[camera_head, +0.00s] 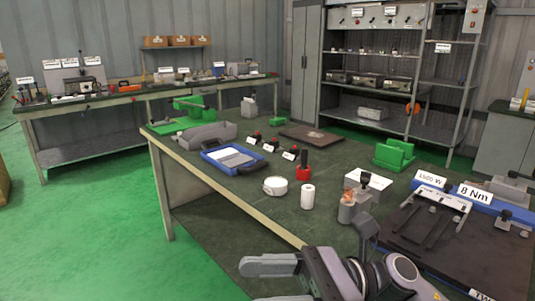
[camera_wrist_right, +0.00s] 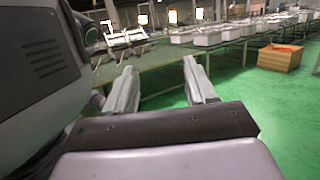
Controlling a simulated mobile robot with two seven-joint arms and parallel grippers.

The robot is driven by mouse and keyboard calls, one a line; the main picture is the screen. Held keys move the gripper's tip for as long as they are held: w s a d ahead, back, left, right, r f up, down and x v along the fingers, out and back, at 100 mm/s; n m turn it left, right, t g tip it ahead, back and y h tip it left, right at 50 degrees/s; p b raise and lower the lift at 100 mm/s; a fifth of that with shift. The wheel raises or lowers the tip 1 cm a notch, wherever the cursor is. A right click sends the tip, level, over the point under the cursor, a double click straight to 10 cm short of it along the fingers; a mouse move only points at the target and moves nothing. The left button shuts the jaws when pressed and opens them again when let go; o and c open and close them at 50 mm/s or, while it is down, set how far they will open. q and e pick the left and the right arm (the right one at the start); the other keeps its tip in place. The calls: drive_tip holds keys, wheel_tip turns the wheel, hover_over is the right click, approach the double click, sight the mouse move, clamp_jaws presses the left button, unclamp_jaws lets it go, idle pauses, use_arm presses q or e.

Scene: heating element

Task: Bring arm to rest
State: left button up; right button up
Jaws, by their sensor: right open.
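My right gripper (camera_head: 252,282) is at the bottom of the head view, in front of the near edge of the green-topped workbench (camera_head: 220,185). Its fingers point left and are partly cut off by the frame. In the right wrist view the right gripper (camera_wrist_right: 161,72) shows its two fingers spread apart with nothing between them. Green floor and benches show beyond the fingers. My left gripper is not in view.
The workbench holds a blue-framed tablet (camera_head: 234,158), a white tape roll (camera_head: 275,186), a white cylinder (camera_head: 308,196), a red-based tool (camera_head: 303,170) and a dark board with blue fixtures (camera_head: 450,240). Open green floor (camera_head: 100,220) lies left. A cardboard box (camera_wrist_right: 280,57) stands farther off.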

drive_tip(key=w+d+f+n+t+h+p, duration=0.1)
drive_tip(key=w+d+f+n+t+h, duration=0.4)
drive_tip(key=n+t, duration=0.9)
drive_tip(key=w+d+f+n+t+h+p, duration=0.2)
drive_tip(key=d+f+n+t+h, duration=0.55)
drive_tip(key=n, duration=1.15)
drive_tip(key=s+d+f+m+g+h, duration=0.2)
drive_tip(key=s+d+f+m+g, duration=0.1)
drive_tip(key=s+f+m, duration=0.4)
drive_tip(key=s+d+f+m+g+h+p, duration=0.1)
drive_tip(key=s+d+f+m+g+h, duration=0.2)
drive_tip(key=s+f+m, duration=0.4)
wheel_tip(320, 180, down, 6)
drive_tip(key=shift+d+m+p, duration=0.3)
drive_tip(key=shift+d+m, duration=0.5)
drive_tip(key=shift+d, duration=0.1)
